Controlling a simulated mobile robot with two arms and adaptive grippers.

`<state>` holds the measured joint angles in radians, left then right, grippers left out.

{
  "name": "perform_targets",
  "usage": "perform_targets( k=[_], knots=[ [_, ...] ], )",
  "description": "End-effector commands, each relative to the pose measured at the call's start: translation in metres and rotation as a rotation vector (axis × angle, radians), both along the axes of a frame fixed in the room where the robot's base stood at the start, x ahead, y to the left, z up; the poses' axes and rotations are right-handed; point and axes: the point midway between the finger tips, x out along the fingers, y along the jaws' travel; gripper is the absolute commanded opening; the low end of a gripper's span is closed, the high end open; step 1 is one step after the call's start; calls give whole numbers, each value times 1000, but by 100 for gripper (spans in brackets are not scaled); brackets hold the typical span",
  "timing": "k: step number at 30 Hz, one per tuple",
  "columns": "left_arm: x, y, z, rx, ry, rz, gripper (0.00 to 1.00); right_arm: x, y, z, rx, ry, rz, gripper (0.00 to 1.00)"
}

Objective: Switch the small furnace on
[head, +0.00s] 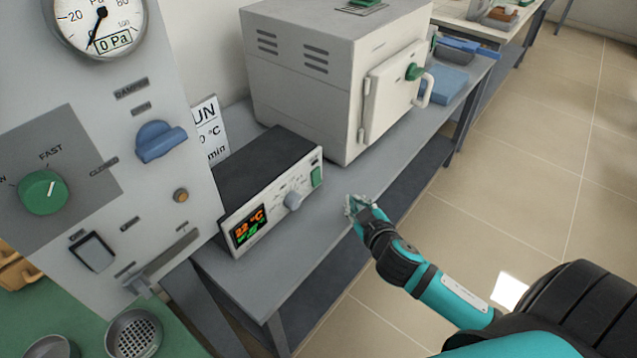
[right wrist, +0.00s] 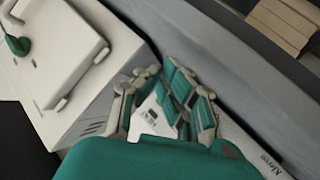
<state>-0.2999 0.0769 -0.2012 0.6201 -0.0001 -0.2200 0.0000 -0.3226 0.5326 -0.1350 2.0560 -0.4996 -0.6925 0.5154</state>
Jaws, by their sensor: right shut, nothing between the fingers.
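The small furnace (head: 310,70) is a pale box on the grey bench, its door (head: 392,95) shut, with a green knob (head: 414,72) and a white handle. My right gripper (head: 352,204) is shut and empty, right of the control unit near the bench's front edge, apart from the switch. In the right wrist view its fingers (right wrist: 168,98) show, with the furnace (right wrist: 60,60) at left. My left gripper is out of view.
At left stands a tall grey panel (head: 130,110) with a gauge, a green FAST knob (head: 43,191) and a blue knob (head: 160,142). A blue tray (head: 440,83) lies beyond the furnace. Clear bench surface (head: 345,180) lies around my right gripper; the tiled floor at right is open.

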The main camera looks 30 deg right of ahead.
Motion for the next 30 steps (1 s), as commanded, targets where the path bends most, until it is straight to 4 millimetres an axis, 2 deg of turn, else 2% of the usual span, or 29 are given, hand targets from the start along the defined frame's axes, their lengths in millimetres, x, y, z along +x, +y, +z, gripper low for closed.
perform_targets(
  k=[9, 15, 30],
  knots=[
    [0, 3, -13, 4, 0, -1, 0, 42, 17, -7, -2, -1, 0, 0],
    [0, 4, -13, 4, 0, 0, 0, 59, 24, -8, 0, 0, -1, 0],
    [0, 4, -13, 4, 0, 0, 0, 66, 27, -9, -1, 1, 0, 0]
  ],
)
